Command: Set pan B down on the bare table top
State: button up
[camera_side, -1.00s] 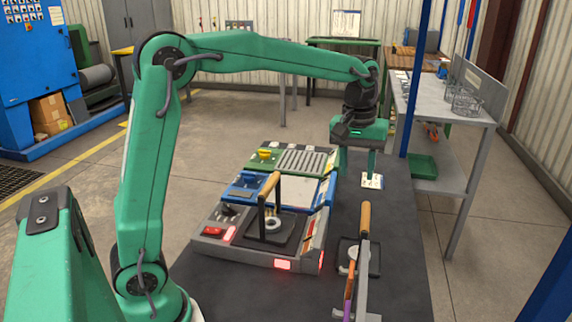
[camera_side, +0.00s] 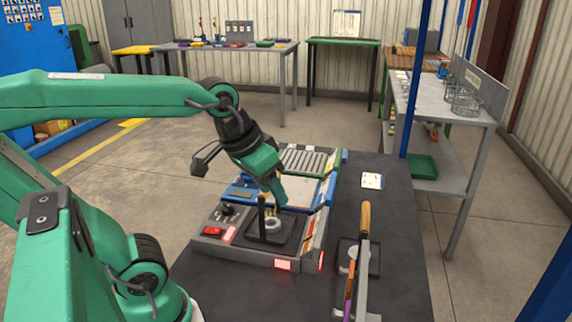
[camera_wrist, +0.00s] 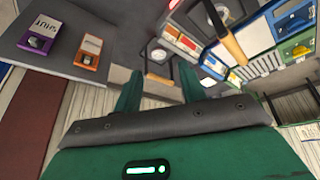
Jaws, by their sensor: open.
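Two dark square pans with upright posts and wooden bar handles are in view; I cannot read which is pan B. One pan (camera_side: 262,237) sits on the red-lit near section of the grey station (camera_side: 240,252), with a pale ring in it; its handle is mostly hidden by my gripper. It appears at upper right in the wrist view. The other pan (camera_side: 371,262) sits on the dark table top (camera_side: 400,215), right of the station, with its handle (camera_side: 365,218) raised. My gripper (camera_side: 277,196) is open, tilted down by the first pan's handle. Contact cannot be told.
Blue and green (camera_side: 305,161) sections lie behind the red one. A white card (camera_side: 372,180) lies on the table's far part. Bare table lies between card and second pan.

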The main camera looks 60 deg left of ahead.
jog(key=shift+s+f+m+t, duration=0.15)
jog(key=shift+s+f+m, duration=0.15)
jog(key=shift+s+f, duration=0.35)
jog(key=shift+s+f+m+t, duration=0.15)
jog(key=shift+s+f+m, duration=0.2)
jog(key=shift+s, duration=0.55)
